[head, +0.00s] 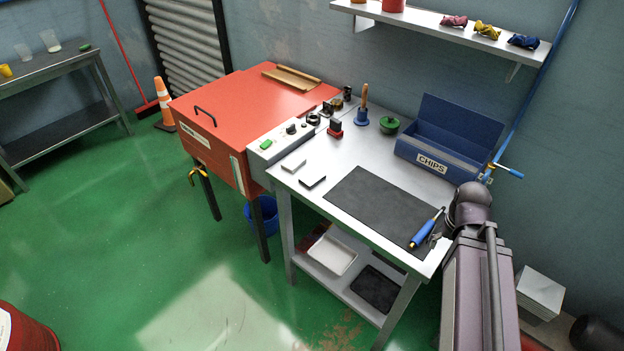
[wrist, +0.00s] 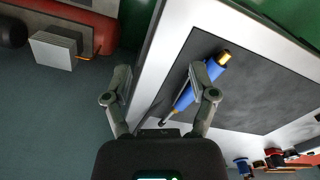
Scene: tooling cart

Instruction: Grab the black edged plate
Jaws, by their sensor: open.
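Two small pale plates lie on the steel worktop left of the black mat in the head view. My gripper (wrist: 160,76) is open and empty in the wrist view, over the worktop's end by the blue-handled tool. In the head view it is mostly hidden by my arm, at the far right end of the worktop, well away from both plates. Neither plate shows in the wrist view.
The black mat (head: 377,204) carries a blue-handled tool (head: 426,228); its handle (wrist: 187,93) is beside my right finger. A blue CHIPS bin (head: 432,163), a green-topped item (head: 389,125) and a blue bell-shaped item (head: 362,117) stand behind. A red cabinet (head: 240,100) stands left.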

